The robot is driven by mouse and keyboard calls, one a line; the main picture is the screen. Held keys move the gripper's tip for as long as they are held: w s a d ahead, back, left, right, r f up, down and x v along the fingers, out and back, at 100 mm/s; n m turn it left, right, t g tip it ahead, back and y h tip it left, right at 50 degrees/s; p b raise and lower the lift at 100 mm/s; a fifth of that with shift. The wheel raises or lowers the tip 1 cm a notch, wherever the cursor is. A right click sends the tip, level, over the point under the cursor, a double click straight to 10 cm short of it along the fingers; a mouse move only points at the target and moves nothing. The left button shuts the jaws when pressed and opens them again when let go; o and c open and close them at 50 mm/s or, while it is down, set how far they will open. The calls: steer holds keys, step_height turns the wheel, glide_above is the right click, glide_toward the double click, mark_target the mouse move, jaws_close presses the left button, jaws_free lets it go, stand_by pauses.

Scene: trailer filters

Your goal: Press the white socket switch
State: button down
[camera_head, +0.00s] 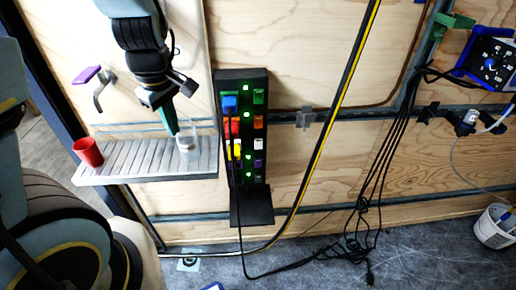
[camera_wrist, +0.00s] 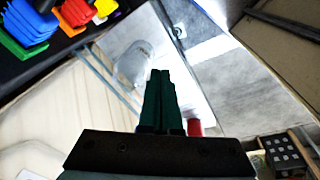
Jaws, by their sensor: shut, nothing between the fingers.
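A black socket panel (camera_head: 243,75) hangs on the wooden wall in the head view, with coloured switches in its right column and plugs in its left. The white socket switch (camera_head: 258,144) sits in the right column, between the orange switch (camera_head: 258,122) and the purple one (camera_head: 258,161). My gripper (camera_head: 174,131) is shut and empty, left of the panel and apart from it, over the shelf. Its dark green fingers (camera_wrist: 160,74) are together in the wrist view. A small white piece (camera_wrist: 104,8) shows at that view's top edge; I cannot tell whether it is the switch.
A slatted shelf (camera_head: 150,160) below my gripper holds a clear cup (camera_head: 187,147), close to the fingertips, and a red cup (camera_head: 88,152). A black cable (camera_head: 237,195) hangs from the panel's left column. A yellow-black strip (camera_head: 335,110) runs right of the panel.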

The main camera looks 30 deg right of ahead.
mark_target(258, 144)
steer(key=s+d+f+n+t+b, duration=0.1)
steer(key=s+d+f+n+b, duration=0.2)
steer(key=d, duration=0.6)
steer(key=s+d+f+n+t+h+b, duration=0.1)
steer(key=s+d+f+n+b, duration=0.2)
steer(key=d, duration=0.6)
steer(key=shift+s+d+n+t+h+b, duration=0.35)
steer(key=shift+s+n, duration=0.35)
steer(key=shift+s, duration=0.45)
steer(key=w+d+f+b, duration=0.3)
steer(key=w+f, duration=0.4)
steer(key=f, duration=0.1)
steer(key=shift+w+d+f+b, duration=0.25)
steer(key=shift+f+b, duration=0.05)
steer(key=shift+b, duration=0.1)
